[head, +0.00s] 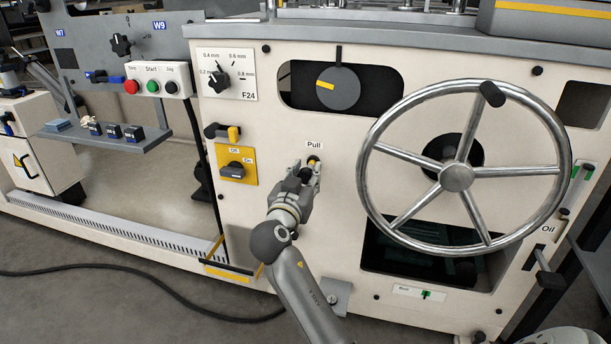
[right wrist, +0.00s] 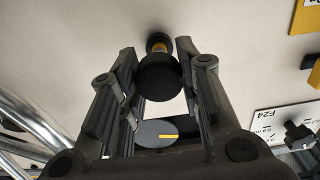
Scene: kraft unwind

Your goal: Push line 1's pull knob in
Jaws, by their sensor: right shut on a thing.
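The pull knob (head: 312,164) is on the cream machine panel, just below the "Pull" label (head: 314,145). It has a black head (right wrist: 158,80) and a yellow band on its shaft (right wrist: 158,47). The head stands out from the panel. My right gripper (head: 305,176) is at the knob, with its fingers (right wrist: 160,88) on either side of the black head and shut on it. In the head view the gripper hides most of the knob. My left gripper is not in view.
A large steel handwheel (head: 456,177) stands close to the right of the knob. A yellow on/off switch (head: 237,166) is to its left, and a thickness dial (head: 219,80) and a rotary selector (head: 338,88) are above. A black cable (head: 150,300) lies on the floor.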

